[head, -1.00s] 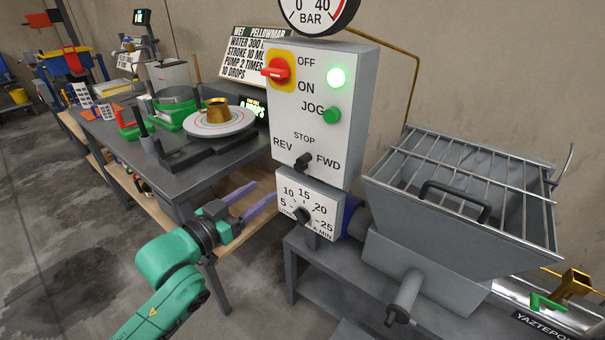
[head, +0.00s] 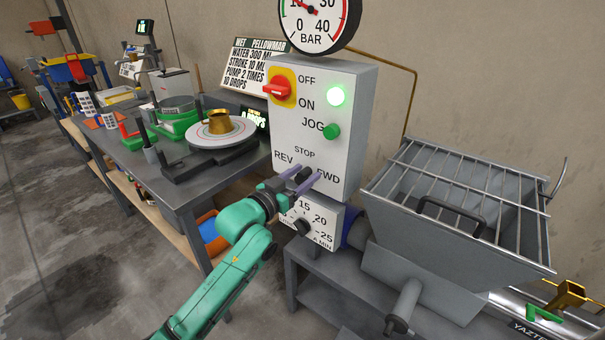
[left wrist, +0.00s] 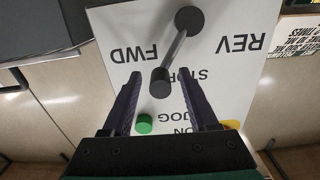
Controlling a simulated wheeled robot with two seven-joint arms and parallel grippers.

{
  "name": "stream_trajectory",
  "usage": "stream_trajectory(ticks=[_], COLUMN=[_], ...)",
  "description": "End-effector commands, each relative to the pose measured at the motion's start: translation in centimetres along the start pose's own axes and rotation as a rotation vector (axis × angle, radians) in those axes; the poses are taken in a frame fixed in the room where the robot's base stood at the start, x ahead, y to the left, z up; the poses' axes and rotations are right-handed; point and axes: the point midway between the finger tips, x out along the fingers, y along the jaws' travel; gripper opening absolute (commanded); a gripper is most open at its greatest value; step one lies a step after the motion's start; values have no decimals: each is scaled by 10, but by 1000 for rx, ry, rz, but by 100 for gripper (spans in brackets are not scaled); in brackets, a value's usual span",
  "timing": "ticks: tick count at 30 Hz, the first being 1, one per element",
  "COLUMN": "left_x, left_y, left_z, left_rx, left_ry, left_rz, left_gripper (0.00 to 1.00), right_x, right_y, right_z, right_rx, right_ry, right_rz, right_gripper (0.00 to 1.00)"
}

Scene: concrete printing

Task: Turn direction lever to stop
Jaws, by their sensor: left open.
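The direction lever (left wrist: 174,50) is black, with a round hub and a knob. It sits on the white control box (head: 348,115) among the words REV, STOP and FWD. In the left wrist view, which is upside down, it slants from its hub toward the side of the FWD word, and its knob lies between my fingertips. My left gripper (head: 301,177) is at the lever, its two purple fingers apart. It also shows in the left wrist view (left wrist: 160,72), with no clear contact with the knob. In the head view the fingers hide part of the lever. My right gripper is out of view.
A red switch (head: 278,90), a lit green lamp (head: 336,95) and a green JOG button (head: 332,131) are above the lever. A dial box (head: 315,222) is just below. A grated hopper (head: 455,210) stands right; a bench (head: 190,190) with a turntable (head: 222,133) stands left.

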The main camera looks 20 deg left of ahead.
Motion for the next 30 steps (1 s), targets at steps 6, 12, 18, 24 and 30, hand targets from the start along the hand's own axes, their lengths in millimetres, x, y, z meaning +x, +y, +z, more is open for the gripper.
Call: stream_trajectory(ticks=[6,12,18,24,30], left_x=[0,-1,-1,-1,-1], left_y=[0,0,1,1,1], left_z=[0,0,1,1,2], left_rx=[0,-1,-3,-4,-4], left_ry=[0,0,0,-1,-2], left_rz=[0,1,1,2,3], left_gripper=[25,0,0,0,0], right_x=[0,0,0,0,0], right_y=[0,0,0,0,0], right_z=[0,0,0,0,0], right_rx=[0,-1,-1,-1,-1], right_ry=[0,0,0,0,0], right_rz=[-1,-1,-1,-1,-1], right_gripper=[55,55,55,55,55])
